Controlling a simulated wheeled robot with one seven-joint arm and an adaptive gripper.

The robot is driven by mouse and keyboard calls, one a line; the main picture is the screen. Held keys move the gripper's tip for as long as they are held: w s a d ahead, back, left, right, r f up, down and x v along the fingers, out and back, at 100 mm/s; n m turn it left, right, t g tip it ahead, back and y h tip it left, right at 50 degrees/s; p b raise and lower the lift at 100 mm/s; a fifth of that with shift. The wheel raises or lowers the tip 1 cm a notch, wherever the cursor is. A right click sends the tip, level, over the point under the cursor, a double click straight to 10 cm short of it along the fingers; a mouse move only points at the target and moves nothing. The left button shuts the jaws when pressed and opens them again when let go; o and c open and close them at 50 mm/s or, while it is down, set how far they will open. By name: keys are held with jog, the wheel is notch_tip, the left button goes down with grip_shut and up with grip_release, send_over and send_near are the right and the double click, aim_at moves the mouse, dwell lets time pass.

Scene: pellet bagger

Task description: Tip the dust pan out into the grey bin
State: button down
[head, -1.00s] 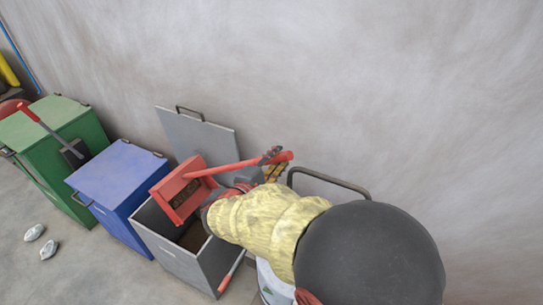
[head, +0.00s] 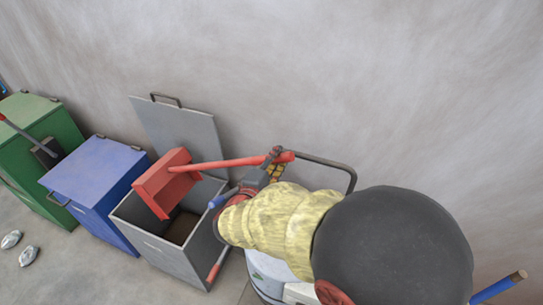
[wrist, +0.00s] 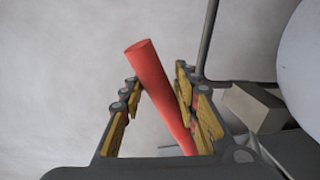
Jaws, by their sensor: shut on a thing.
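The red dust pan (head: 163,186) is held over the open grey bin (head: 168,259), tilted with its open side turned down and away from my view. Its inside is hidden now, so I cannot tell whether anything is left in it. My gripper (head: 272,166) is shut on the pan's long red handle, to the right of and above the bin. In the wrist view the handle (wrist: 160,90) runs between the yellow-padded fingers (wrist: 160,115). The grey bin's lid (head: 185,118) stands raised against the wall. Brown material shows inside the bin.
A blue bin (head: 98,178) and a green bin (head: 38,140), both lidded, stand to the left. A dark rail (head: 340,168) and a whitish container (head: 265,272) are close by my arm. Two pale objects (head: 28,256) lie on the floor.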

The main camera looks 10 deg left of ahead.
jog(key=shift+s+d+f+m+b, duration=0.15)
jog(key=shift+d+f+m+b, duration=0.15)
jog(key=shift+d+f+b, duration=0.85)
jog(key=shift+d+f+p, duration=0.2)
jog(key=shift+d+p, duration=0.05)
jog(key=shift+p, duration=0.05)
dwell(0.6)
